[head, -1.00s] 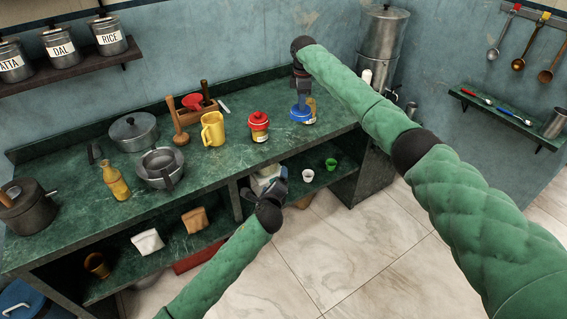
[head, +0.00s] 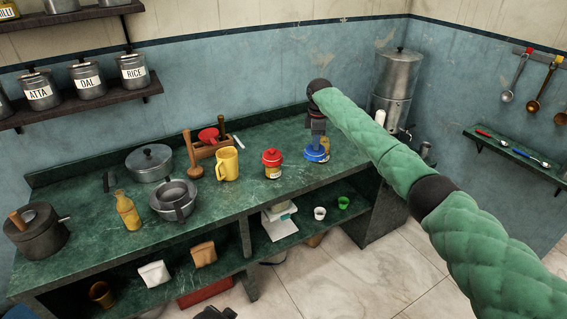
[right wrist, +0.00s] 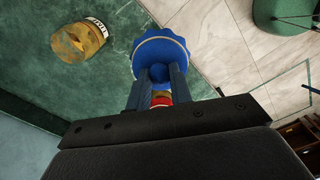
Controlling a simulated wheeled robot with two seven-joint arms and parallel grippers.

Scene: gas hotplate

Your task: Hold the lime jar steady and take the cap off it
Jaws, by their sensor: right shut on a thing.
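My right gripper (head: 316,143) is shut on a blue scalloped round piece with a knob (head: 316,155), which looks like a lid. In the right wrist view the fingers grip its knob (right wrist: 158,74). A labelled jar with yellow-brown contents (right wrist: 80,42) is beside it, apart in that view. In the head view this jar (head: 325,143) is mostly hidden behind the blue piece. A red-capped jar with a label (head: 272,170) stands upright to the left.
A steel urn (head: 397,75) stands at the right back corner. The counter's front strip is clear.

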